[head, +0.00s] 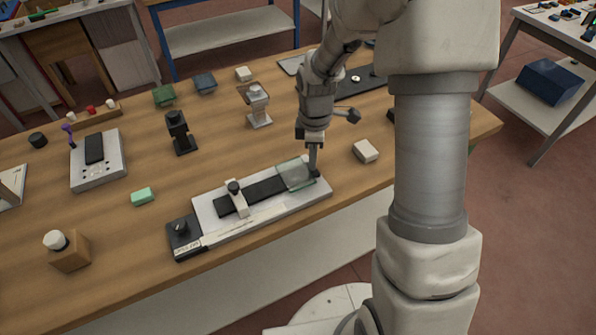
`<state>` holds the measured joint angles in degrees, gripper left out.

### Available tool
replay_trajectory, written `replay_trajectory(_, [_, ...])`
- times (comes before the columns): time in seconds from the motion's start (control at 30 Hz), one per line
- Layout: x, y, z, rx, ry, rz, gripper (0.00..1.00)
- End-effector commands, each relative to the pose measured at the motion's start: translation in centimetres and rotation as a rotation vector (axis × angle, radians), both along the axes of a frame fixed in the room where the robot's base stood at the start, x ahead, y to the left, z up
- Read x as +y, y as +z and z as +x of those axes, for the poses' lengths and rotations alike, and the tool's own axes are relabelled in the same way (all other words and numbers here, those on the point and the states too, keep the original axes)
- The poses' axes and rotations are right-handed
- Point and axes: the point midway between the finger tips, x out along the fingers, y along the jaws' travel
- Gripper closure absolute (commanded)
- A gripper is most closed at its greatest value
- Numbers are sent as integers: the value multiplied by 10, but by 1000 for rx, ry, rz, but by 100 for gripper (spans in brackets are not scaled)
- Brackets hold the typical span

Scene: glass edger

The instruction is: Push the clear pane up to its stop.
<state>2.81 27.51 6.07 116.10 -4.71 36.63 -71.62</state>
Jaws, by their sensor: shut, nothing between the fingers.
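The clear pane (294,174) lies as a pale greenish see-through sheet at the right end of the edger (316,193), partly over its black strip (262,190). I cannot tell for sure that this bracket is the stop. My gripper (313,174) is shut and empty, pointing down at the pane's right edge. I cannot tell if it touches the pane.
A dark block with a knob (182,236) sits at the edger's left end. A white block (365,151) lies right of my gripper, a green block (142,196) to the left. A black stand (180,133) and a metal stand (258,106) rise behind.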

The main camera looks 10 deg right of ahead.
Motion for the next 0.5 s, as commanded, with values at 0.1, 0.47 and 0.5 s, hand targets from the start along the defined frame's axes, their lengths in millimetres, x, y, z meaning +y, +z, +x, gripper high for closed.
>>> replay_trajectory(0.1, [4,0,-1,0,2,0,100])
replay_trajectory(0.47, [14,0,-5,0,2,0,100])
replay_trajectory(0.5, [15,0,-5,0,2,0,100])
